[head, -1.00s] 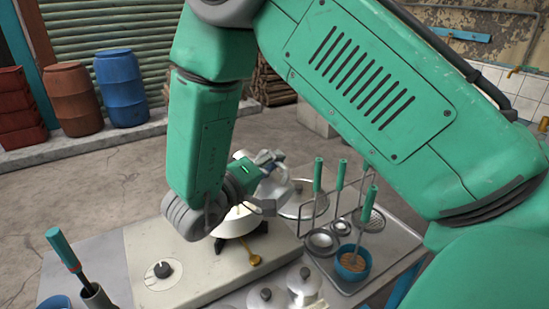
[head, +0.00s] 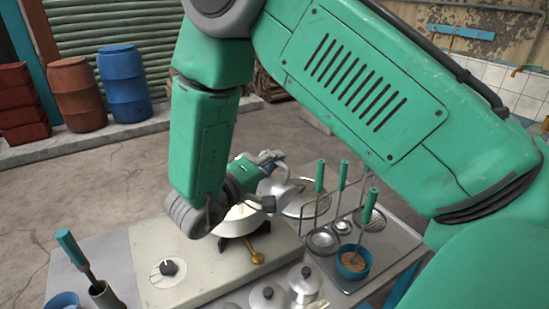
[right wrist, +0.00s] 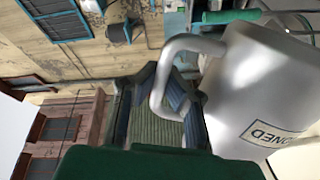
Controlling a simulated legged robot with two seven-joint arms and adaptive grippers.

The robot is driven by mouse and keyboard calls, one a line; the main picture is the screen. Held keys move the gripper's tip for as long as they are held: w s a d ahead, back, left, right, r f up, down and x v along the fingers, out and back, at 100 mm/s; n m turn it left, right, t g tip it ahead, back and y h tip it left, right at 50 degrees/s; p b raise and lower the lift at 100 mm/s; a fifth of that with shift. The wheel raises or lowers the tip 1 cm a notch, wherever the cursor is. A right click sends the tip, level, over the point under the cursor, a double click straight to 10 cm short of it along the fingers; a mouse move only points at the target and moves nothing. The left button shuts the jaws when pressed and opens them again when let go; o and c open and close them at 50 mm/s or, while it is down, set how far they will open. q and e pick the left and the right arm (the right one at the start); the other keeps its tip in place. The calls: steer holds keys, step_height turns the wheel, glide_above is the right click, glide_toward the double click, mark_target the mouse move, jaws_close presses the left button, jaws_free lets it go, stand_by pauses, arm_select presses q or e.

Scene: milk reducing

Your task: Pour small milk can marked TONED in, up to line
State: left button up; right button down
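My right gripper (right wrist: 160,95) is shut on the handle of a silver metal can (right wrist: 265,75). The can's label reads TONED and appears turned around in the right wrist view. In the head view the can (head: 283,188) shows in part beyond my right gripper, tilted, above and beside a pale pan (head: 238,224). The pan sits on a stove (head: 195,268) with a black knob. My right arm hides part of the pan and can. The pan's inside, any milk stream and the line cannot be made out. My left gripper is not in view.
Right of the stove, a metal tray (head: 385,262) holds ladles with green handles and a blue bowl (head: 352,264). Small lidded pots (head: 268,296) stand at the front. A holder with a green-handled tool (head: 75,250) is at the left. Barrels (head: 124,84) stand far back.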

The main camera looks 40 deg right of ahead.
steer(key=shift+w+r+n+p, duration=0.25)
steer(key=shift+w+n+p, duration=0.25)
steer(key=shift+p, duration=0.45)
